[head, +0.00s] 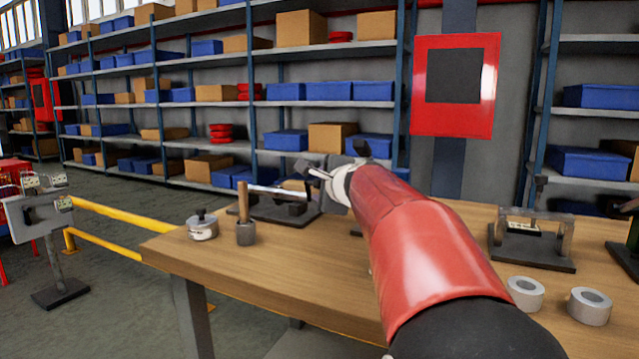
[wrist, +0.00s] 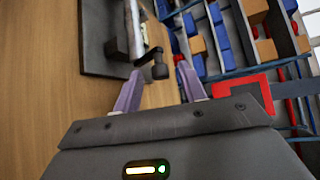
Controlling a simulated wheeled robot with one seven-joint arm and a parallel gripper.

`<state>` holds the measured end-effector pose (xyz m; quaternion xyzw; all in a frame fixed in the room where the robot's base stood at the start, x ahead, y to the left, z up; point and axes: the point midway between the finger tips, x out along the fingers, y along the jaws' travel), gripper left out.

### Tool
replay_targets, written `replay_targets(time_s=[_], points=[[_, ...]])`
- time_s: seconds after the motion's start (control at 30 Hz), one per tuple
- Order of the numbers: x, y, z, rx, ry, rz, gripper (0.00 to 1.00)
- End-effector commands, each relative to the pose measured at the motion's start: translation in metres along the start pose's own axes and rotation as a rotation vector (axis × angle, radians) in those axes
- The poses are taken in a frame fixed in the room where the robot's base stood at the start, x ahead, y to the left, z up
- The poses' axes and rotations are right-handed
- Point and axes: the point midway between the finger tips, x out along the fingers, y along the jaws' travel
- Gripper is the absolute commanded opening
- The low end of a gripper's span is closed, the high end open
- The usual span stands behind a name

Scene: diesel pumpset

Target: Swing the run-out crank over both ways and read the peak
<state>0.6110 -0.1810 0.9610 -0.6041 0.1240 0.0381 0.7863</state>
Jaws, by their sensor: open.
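In the wrist view a dark crank arm with a round black knob (wrist: 159,70) reaches down between my two purple fingers. My gripper (wrist: 159,80) is open, with one finger on each side of the knob and gaps showing. The crank joins a fixture with a pale bar on a dark base plate (wrist: 95,45). In the head view a fixture with a silver bar (head: 268,190) on a black base stands at the bench's far left. My gripper (head: 322,172) is at its right end and hides part of it. I see no readable dial.
The wooden bench (head: 300,285) also bears a lidded metal pot (head: 202,226), a cup with a wooden handle (head: 245,230), a framed fixture (head: 530,240) and two grey rings (head: 590,305). A yellow rail (head: 120,215) and a grey stand (head: 45,225) are left. Shelves stand behind.

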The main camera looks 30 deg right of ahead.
Motion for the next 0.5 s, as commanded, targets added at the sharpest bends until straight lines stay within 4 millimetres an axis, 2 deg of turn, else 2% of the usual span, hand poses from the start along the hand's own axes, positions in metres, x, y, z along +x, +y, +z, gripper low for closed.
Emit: replay_targets(time_s=[0.1, 0.37, 0.5], points=[[0.0062, -0.0008, -0.0001, 0.000, 0.001, -0.002, 0.41], [0.0070, -0.0004, -0.0002, 0.000, 0.001, -0.002, 0.40], [0.0069, -0.0004, -0.0002, 0.000, 0.001, -0.001, 0.22]])
